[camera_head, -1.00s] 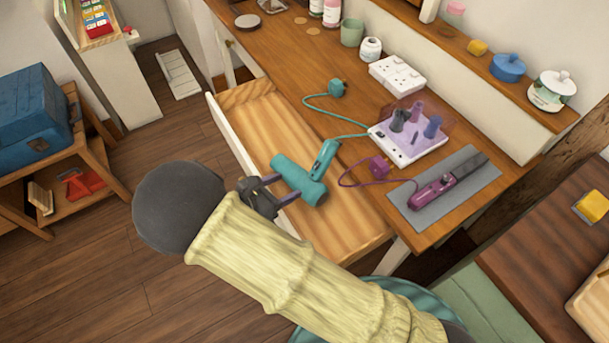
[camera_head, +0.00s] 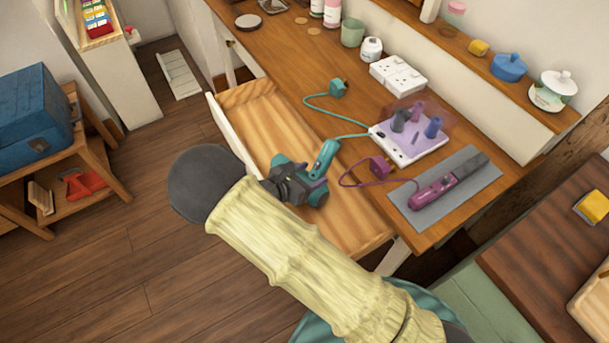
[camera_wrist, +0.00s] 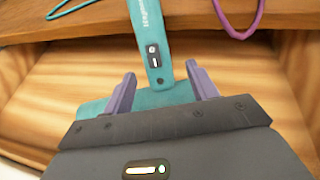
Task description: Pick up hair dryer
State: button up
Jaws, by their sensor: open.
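The teal hair dryer (camera_head: 324,160) lies over the open wooden drawer, with its handle reaching up to the desk edge. Its cord runs across the desk to a teal plug (camera_head: 338,88). My gripper (camera_head: 303,181) is at the dryer's barrel and hides much of it in the head view. In the wrist view, the open purple fingers (camera_wrist: 162,88) stand on either side of the dryer's body, with the handle (camera_wrist: 150,40) rising between them. Part of the barrel is hidden behind my gripper's housing. I cannot tell whether the fingers touch the dryer.
The pulled-out drawer (camera_head: 262,118) lies under my gripper. On the desk (camera_head: 300,62) are a purple styling tool (camera_head: 440,187) on a grey mat (camera_head: 477,185), a lilac holder (camera_head: 408,150) and a white socket block (camera_head: 398,74). A blue case (camera_head: 35,112) stands on a left shelf.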

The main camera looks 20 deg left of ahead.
aim_at(331, 142)
jog(key=shift+x, duration=2.45)
jog(key=shift+w+r, duration=0.1)
jog(key=shift+a+r, duration=0.1)
grip_shut()
notch_tip(331, 142, up, 10)
jog(key=shift+p, duration=0.45)
